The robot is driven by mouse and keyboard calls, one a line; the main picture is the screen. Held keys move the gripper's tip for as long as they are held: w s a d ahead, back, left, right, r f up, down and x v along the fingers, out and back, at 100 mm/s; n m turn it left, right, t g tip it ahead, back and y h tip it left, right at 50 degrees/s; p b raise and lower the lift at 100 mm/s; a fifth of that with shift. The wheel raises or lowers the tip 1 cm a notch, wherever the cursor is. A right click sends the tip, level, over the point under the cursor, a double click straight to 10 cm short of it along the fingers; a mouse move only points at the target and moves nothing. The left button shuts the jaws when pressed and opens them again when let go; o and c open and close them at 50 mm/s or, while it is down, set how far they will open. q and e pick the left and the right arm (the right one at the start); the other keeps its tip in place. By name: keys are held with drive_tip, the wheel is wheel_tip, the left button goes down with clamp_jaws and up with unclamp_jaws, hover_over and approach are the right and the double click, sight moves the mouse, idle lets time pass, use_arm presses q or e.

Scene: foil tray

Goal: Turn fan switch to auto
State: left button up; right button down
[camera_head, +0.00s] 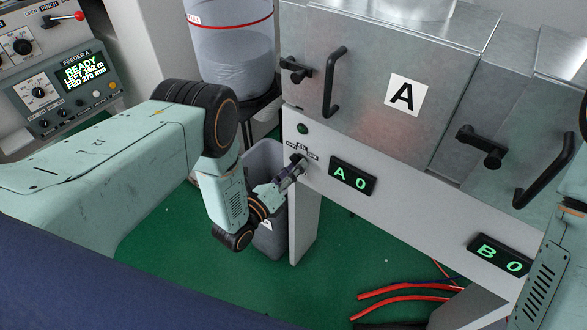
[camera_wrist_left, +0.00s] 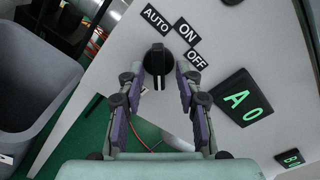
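The fan switch is a black rotary knob (camera_wrist_left: 158,60) on the light panel, with AUTO, ON and OFF labels around its upper and right side in the left wrist view. Its raised grip runs roughly up and down in that view; which label it points to I cannot tell for sure. My left gripper (camera_wrist_left: 160,76) is open, its two purple-padded fingers on either side of the knob's lower part; contact is not clear. In the head view my left gripper (camera_head: 294,172) is at the panel and partly hides the knob. My right gripper is out of view.
A green "A 0" display (camera_head: 353,176) sits right of the switch, with a "B 0" display (camera_head: 499,254) farther right. Metal doors with black handles (camera_head: 334,82) are above. A grey bin (camera_head: 268,160) stands below left. Red cables (camera_head: 405,294) lie on the green floor.

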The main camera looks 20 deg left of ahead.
use_arm(q)
drive_tip(key=shift+s, duration=0.1)
drive_tip(key=v, duration=1.1)
drive_tip(key=shift+s+a, duration=0.15)
drive_tip(key=shift+s, duration=0.25)
